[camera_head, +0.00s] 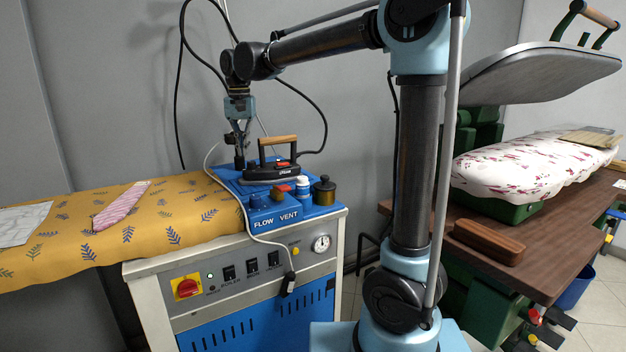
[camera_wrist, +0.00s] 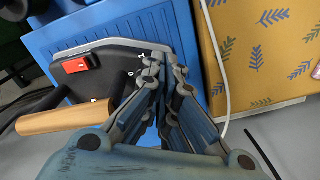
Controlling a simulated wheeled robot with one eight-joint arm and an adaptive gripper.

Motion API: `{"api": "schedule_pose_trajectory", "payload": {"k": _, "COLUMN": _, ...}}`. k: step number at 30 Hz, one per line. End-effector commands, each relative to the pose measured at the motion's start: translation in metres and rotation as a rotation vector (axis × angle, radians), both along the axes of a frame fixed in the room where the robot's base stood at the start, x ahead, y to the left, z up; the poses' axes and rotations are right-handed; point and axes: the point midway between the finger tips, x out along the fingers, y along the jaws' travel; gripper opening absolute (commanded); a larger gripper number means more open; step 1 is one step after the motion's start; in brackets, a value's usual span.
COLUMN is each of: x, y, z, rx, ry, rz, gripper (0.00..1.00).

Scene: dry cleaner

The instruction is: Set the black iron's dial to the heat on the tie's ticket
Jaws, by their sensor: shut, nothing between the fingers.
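The black iron (camera_head: 272,172) with a wooden handle rests on the blue top of the steam station, and shows in the wrist view (camera_wrist: 108,66) with a red switch (camera_wrist: 75,66). My gripper (camera_head: 239,162) is shut and empty, pointing down at the iron's left end. In the wrist view its fingertips (camera_wrist: 166,62) overlap the iron's edge; I cannot tell whether they touch. I cannot make out the dial; the fingers may hide it. The pink striped tie (camera_head: 121,205) lies on the yellow leaf-patterned board cover (camera_head: 75,234). I cannot make out a ticket on it.
The steam station (camera_head: 240,277) has FLOW and VENT controls, a brass pot (camera_head: 323,191) and a white-blue bottle (camera_head: 302,186) beside the iron. A pale cable (camera_wrist: 222,70) runs close by. A pale sheet (camera_head: 22,217) lies far left. A press (camera_head: 535,170) stands right.

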Motion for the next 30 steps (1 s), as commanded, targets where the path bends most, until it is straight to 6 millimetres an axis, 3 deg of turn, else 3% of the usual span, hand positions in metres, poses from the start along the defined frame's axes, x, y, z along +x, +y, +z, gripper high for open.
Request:
{"api": "schedule_pose_trajectory", "payload": {"k": 6, "x": -0.004, "y": 0.0, "z": 0.018, "rx": -0.001, "ry": -0.004, "rz": 0.0, "gripper": 0.0}}
{"api": "schedule_pose_trajectory", "payload": {"k": 16, "x": -0.005, "y": -0.001, "z": 0.021, "rx": -0.002, "ry": -0.005, "rz": -0.001, "gripper": 0.0}}
{"api": "schedule_pose_trajectory", "payload": {"k": 22, "x": -0.004, "y": -0.019, "z": 0.029, "rx": -0.002, "ry": -0.005, "rz": -0.002, "gripper": 0.0}}
{"api": "schedule_pose_trajectory", "payload": {"k": 30, "x": -0.004, "y": -0.02, "z": 0.015, "rx": -0.002, "ry": -0.005, "rz": 0.001, "gripper": 0.0}}
